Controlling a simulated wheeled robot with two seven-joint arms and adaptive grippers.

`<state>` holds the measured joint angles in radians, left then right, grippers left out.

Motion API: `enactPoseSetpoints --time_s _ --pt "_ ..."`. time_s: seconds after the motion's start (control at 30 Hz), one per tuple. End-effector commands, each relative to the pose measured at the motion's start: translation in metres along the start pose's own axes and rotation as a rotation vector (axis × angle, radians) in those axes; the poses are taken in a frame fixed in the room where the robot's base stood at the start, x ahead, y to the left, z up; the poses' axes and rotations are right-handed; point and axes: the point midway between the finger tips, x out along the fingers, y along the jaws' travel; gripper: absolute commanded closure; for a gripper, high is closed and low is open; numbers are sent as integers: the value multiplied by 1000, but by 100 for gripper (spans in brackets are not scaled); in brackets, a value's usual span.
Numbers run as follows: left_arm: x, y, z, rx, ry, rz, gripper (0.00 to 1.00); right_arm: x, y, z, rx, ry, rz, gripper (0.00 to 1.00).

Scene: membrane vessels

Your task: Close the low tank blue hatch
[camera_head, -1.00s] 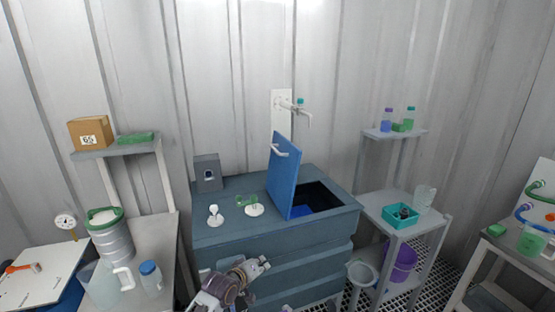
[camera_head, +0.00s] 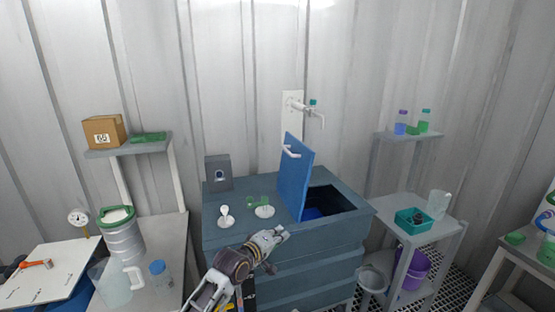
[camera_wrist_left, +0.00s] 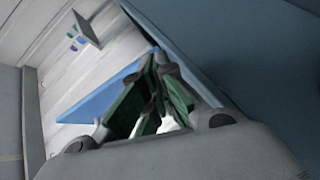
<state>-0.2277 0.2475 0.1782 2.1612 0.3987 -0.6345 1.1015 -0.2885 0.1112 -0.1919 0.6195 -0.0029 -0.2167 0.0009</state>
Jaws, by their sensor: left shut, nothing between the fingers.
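The blue hatch (camera_head: 294,178) stands open and upright on top of the low tank (camera_head: 240,235), with a white handle (camera_head: 291,152) near its top edge. The dark opening (camera_head: 326,203) lies to its right. My left gripper (camera_head: 283,233) is shut and empty, in front of the tank's upper front edge, below and left of the hatch and apart from it. In the left wrist view the shut fingers (camera_wrist_left: 152,95) have green pads, and the blue hatch (camera_wrist_left: 95,98) shows behind them to the left. My right gripper does not show.
White-based fittings (camera_head: 264,211) and a grey box (camera_head: 218,172) stand on the tank top left of the hatch. A wall tap (camera_head: 308,108) is behind it. A grey shelf (camera_head: 440,228) with a teal bin (camera_head: 412,222) stands at right. A left table holds a jug (camera_head: 112,283).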

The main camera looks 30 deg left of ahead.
Motion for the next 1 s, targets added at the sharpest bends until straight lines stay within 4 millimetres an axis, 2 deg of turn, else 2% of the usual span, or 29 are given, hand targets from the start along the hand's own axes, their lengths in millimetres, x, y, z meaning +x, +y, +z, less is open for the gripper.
enactPoseSetpoints --time_s 0.33,0.43,0.53,0.73,0.83,1.0 --pt "8 27 -44 -175 75 127 100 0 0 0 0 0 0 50" --pt "9 41 -67 -266 107 197 100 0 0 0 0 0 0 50" --pt "8 58 -99 -382 144 292 100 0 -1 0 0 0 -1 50" --pt "0 86 -152 -581 190 468 100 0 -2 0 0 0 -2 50" --pt "-4 94 -167 -637 198 520 100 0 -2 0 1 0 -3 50" --pt "-7 98 -175 -667 202 549 100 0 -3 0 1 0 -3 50"
